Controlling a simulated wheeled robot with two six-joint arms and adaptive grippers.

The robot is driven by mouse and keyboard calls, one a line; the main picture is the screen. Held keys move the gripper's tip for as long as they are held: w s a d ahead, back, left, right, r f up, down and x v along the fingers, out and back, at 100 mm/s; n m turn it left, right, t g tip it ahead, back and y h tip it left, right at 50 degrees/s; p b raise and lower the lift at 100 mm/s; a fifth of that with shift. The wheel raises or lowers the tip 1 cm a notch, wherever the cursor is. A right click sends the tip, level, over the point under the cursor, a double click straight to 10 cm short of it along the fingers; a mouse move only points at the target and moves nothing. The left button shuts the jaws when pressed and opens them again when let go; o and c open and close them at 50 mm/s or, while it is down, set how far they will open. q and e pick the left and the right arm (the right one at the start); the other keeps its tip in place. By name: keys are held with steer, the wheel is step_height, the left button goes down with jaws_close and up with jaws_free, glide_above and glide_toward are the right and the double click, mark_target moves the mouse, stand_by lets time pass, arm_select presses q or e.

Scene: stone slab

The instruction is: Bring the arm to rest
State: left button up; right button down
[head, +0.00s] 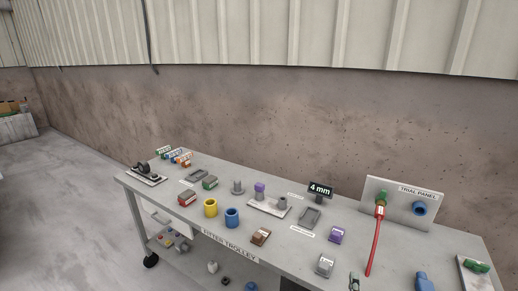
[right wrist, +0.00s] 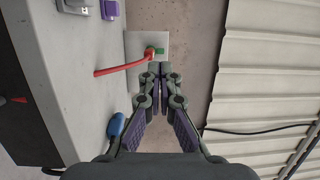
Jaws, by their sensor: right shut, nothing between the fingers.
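My right gripper (right wrist: 160,70) is shut and empty in the right wrist view, its fingertips together near the panel's edge. In the head view only the tips of my right gripper (head: 354,279) show at the bottom edge, over the front of the trolley. The trolley top (head: 140,187) carries the upright trial panel (head: 400,190). A green fitting (head: 381,197) with a red hose (head: 375,245) is at the panel's left port; it also shows beside my fingertips in the right wrist view (right wrist: 156,51). Whether the fingers touch it cannot be told. My left gripper is not in view.
A blue fitting (head: 421,208) is on the panel's right side. Another blue part (head: 424,281) lies near the front right, also in the right wrist view (right wrist: 116,127). A purple block (head: 337,235) and a grey block (head: 325,264) stand left of the hose. A wall (head: 250,120) rises behind.

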steer(key=s+a+f+n+g+y, duration=0.2)
steer(key=s+a+n+g+y, duration=0.15)
steer(key=a+n+y, duration=1)
steer(key=s+d+f+n+g+h, duration=0.35)
steer(key=s+d+n+g, duration=0.2)
steer(key=s, duration=0.25)
steer(key=s+d+f+n+g+h, duration=0.3)
steer(key=s+d+n+g+h, duration=0.15)
steer(key=s+d, duration=0.25)
step_height(320, 180, down, 26)
steer(key=s+d+m+g, duration=0.1)
steer(key=s+d+g, duration=0.1)
steer(key=s+d+f, duration=0.1)
steer(key=s+f, duration=1.5)
steer(key=s, duration=0.2)
steer(key=shift+s+f+g, duration=0.3)
steer(key=shift+s+g, duration=0.05)
steer(key=shift+g, duration=0.1)
steer(key=shift+d+m+h, duration=0.1)
steer(key=shift+m+h, duration=0.15)
